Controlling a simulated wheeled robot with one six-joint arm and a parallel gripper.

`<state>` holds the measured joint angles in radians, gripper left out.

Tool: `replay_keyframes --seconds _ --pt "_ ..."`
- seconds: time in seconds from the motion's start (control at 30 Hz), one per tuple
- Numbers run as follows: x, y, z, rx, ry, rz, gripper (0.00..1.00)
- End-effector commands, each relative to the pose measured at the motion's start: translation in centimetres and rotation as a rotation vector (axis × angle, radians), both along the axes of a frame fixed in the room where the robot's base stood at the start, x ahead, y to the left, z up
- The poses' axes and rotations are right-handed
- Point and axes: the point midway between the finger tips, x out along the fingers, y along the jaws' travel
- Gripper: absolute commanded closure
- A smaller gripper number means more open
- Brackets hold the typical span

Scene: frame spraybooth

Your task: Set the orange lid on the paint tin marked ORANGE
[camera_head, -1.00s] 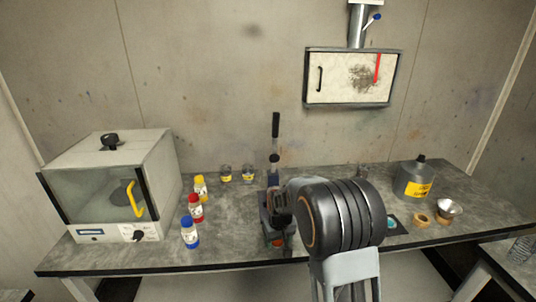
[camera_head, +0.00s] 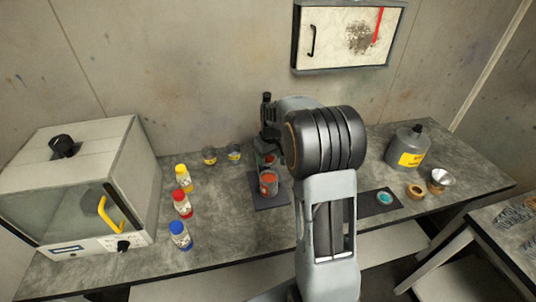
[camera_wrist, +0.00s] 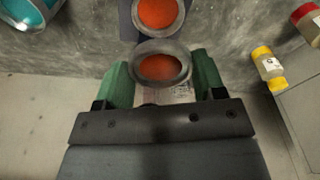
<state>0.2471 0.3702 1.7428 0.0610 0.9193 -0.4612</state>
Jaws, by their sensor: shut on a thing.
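In the head view the lid (camera_head: 269,158) shows partly beside my arm. A grey paint tin with an orange top (camera_head: 268,183) stands on a dark mat, nearer to me than the lid. In the wrist view this tin (camera_wrist: 158,13) is just beyond the fingertips, apart from the lid in the picture. The height between them cannot be told. The tin's marking is not readable.
Yellow, red and blue-capped bottles (camera_head: 182,205) stand left of the mat, beside a glass-fronted cabinet (camera_head: 85,195). Two small tins (camera_head: 222,155) are at the back.

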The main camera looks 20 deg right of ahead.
Motion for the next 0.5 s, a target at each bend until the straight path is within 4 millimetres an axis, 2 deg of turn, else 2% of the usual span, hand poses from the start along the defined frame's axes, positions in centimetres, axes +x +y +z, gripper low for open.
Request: replay_keyframes --seconds 0.27,0.5 --pt "-0.09 -0.13 -0.04 -0.001 -0.002 -0.008 0.59" --pt "-0.1 -0.1 -0.89 -0.001 -0.002 -0.008 0.59"
